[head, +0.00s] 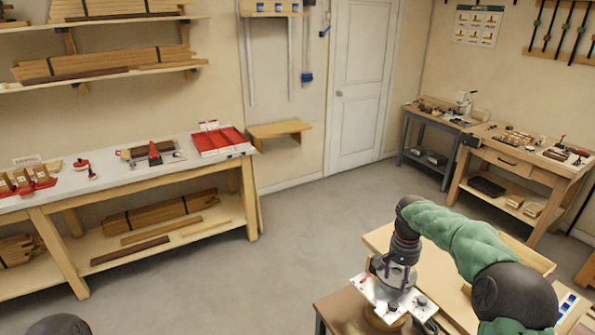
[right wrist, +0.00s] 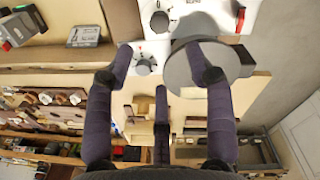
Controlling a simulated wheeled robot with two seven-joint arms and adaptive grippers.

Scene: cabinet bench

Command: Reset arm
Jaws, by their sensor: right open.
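My right arm comes in from the lower right in the head view, and its gripper (head: 393,275) points down over a white panel with dark knobs (head: 411,304). In the right wrist view my right gripper (right wrist: 160,75) has its dark fingers spread apart, with nothing held between them. A round grey disc (right wrist: 182,75) lies beyond the right finger, partly hidden by it. Whether the finger touches the disc I cannot tell. The white panel also shows in the right wrist view (right wrist: 196,20). My left gripper is not in view.
A wooden workbench (head: 105,189) with a red tray (head: 222,141) stands along the left wall. Two smaller benches stand at the right, one with a drawer (head: 508,163). A white door (head: 357,90) is at the back. The grey floor (head: 270,250) between them is clear.

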